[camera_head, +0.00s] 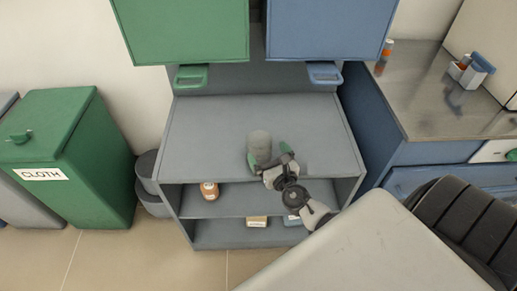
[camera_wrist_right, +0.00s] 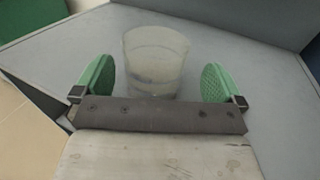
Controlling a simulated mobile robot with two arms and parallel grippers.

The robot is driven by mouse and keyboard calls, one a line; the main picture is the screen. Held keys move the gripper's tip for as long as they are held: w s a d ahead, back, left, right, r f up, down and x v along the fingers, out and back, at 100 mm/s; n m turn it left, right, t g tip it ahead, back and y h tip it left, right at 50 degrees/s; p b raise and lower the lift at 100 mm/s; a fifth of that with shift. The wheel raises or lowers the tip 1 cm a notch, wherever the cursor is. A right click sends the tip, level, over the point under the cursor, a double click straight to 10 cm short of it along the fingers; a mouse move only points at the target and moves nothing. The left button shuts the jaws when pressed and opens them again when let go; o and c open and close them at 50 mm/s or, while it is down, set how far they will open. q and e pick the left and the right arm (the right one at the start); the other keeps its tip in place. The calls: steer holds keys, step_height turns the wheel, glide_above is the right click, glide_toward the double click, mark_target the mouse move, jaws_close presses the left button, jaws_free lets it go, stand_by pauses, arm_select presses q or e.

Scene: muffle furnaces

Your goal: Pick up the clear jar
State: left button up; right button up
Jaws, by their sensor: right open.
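The clear jar (camera_head: 259,144) stands upright on the grey top of the shelf unit (camera_head: 210,125), near its front middle. In the right wrist view the jar (camera_wrist_right: 155,58) is see-through and stands between the two green finger pads. My right gripper (camera_head: 267,161) is open around the near side of the jar, one pad to each side. In the right wrist view the gripper (camera_wrist_right: 157,82) shows a gap between each pad and the jar. The jar's lower near edge is hidden behind the gripper's dark bar. My left gripper is not in view.
A green cabinet (camera_head: 185,30) and a blue cabinet (camera_head: 325,28) hang above the back of the shelf. An orange-brown bottle (camera_head: 209,190) and boxes sit on lower shelves. A green CLOTH bin (camera_head: 75,150) is left; a metal counter (camera_head: 425,95) is right. The shelf top around the jar is clear.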

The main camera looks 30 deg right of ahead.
mark_target(254, 135)
steer(key=w, duration=0.5)
steer(key=shift+w+d+f, duration=0.1)
steer(key=shift+d+f, duration=0.05)
steer(key=shift+f, duration=0.05)
steer(key=shift+c, duration=0.3)
steer(key=c, duration=0.8)
steer(key=shift+r, duration=0.2)
